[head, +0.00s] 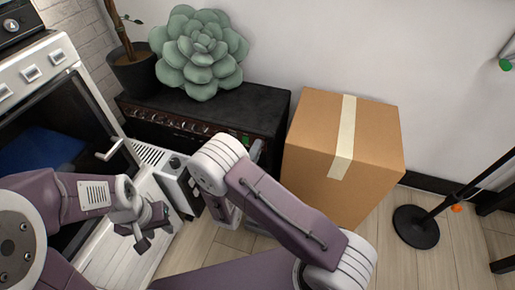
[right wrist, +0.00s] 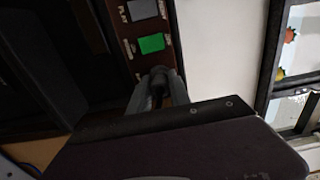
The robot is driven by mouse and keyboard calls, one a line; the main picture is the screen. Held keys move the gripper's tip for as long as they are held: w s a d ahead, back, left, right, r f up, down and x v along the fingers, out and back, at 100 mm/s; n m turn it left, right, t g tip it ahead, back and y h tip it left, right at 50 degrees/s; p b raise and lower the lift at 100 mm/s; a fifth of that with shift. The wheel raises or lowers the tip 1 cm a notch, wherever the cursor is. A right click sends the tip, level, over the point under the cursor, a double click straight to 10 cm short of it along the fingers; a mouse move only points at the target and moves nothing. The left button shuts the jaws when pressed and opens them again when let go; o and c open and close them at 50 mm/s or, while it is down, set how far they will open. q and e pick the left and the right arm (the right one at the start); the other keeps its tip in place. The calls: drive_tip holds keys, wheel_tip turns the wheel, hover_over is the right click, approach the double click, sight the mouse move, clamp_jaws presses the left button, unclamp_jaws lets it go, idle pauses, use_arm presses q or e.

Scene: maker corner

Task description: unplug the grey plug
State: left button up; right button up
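In the right wrist view a brown panel carries a flat grey square (right wrist: 143,9) and a bright green square (right wrist: 151,43). I cannot tell whether the grey square is the plug or a marking. My right gripper (right wrist: 160,77) points at this panel, just below the green square. Its grey fingers lie close together with something dark between them; I cannot tell whether they grip anything. In the head view my right arm hides that gripper. My left gripper (head: 148,226) is open and empty, left of the right arm and above the white surface.
A black amplifier-like unit (head: 225,108) stands against the wall, bearing a succulent (head: 200,50) and a potted plant (head: 132,72). A taped cardboard box (head: 378,140) stands right of it. An oven (head: 60,115) is at left, a black stand base (head: 415,228) at right.

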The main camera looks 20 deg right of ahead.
clamp_jaws()
idle(1.1)
drive_tip(key=shift+p+v, duration=0.75)
drive_tip(key=shift+v, duration=2.25)
